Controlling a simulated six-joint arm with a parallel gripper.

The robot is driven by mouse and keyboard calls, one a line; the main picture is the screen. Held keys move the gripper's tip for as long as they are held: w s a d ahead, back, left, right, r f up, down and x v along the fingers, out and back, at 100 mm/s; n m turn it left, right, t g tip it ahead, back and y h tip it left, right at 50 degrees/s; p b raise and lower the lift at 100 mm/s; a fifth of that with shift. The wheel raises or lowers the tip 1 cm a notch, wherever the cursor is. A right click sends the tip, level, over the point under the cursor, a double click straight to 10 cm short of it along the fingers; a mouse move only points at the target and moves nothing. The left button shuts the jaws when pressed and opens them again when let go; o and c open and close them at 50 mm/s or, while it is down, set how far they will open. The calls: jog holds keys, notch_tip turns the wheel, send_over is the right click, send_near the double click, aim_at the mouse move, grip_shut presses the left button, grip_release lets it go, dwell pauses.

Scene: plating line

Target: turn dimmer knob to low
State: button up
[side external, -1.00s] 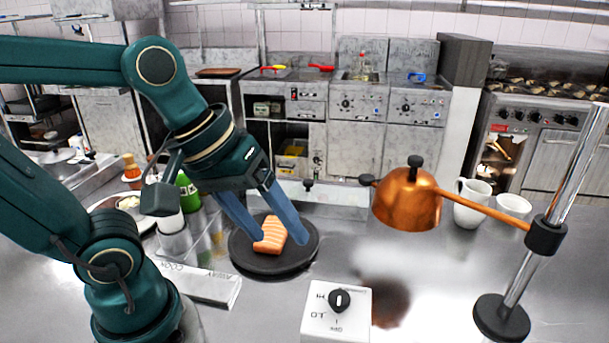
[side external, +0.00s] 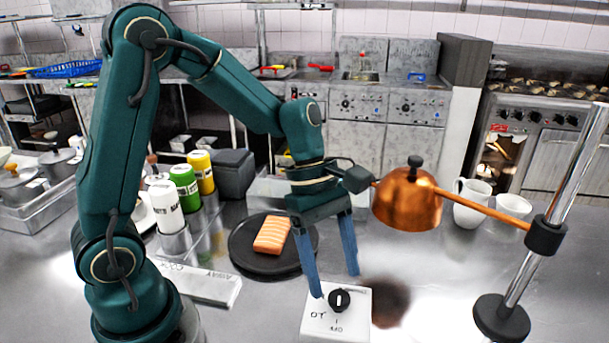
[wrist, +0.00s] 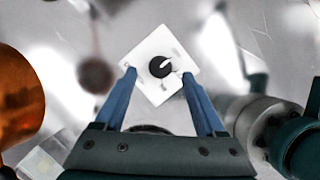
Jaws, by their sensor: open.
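The dimmer is a white box (side external: 318,328) with a black round knob (side external: 339,300) on its top, at the bottom centre of the side view. The knob carries a white pointer line and letters are printed around it. My gripper (side external: 337,285) is open and empty, its two blue fingers pointing down above the dimmer. In the wrist view the knob (wrist: 160,67) lies just beyond and between the fingertips, apart from both. One finger hides part of the box's lettering in the side view.
A copper lamp (side external: 407,205) hangs from a chrome stand (side external: 545,236) to the right of my gripper. A salmon piece (side external: 271,234) lies on a dark round plate (side external: 250,262) behind left. Bottles and two white mugs (side external: 471,205) stand farther off.

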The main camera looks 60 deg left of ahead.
aim_at(339, 302)
jog(key=shift+x, duration=1.4)
grip_shut()
jog(key=m, duration=0.2)
jog(key=m+g, duration=0.1)
jog(key=m, duration=0.1)
jog(key=m+g, duration=0.1)
jog(key=shift+w+m+y, duration=0.25)
jog(key=shift+m+y, duration=0.15)
jog(key=m+g, duration=0.1)
jog(key=m, duration=0.2)
jog(key=m+y, duration=0.1)
jog(key=m, duration=0.1)
jog(key=shift+w+d+m+g, duration=0.1)
jog(key=shift+d+m+g, duration=0.1)
jog(key=shift+m+g, duration=0.2)
jog(key=shift+r+y, duration=0.1)
jog(key=shift+y, duration=0.2)
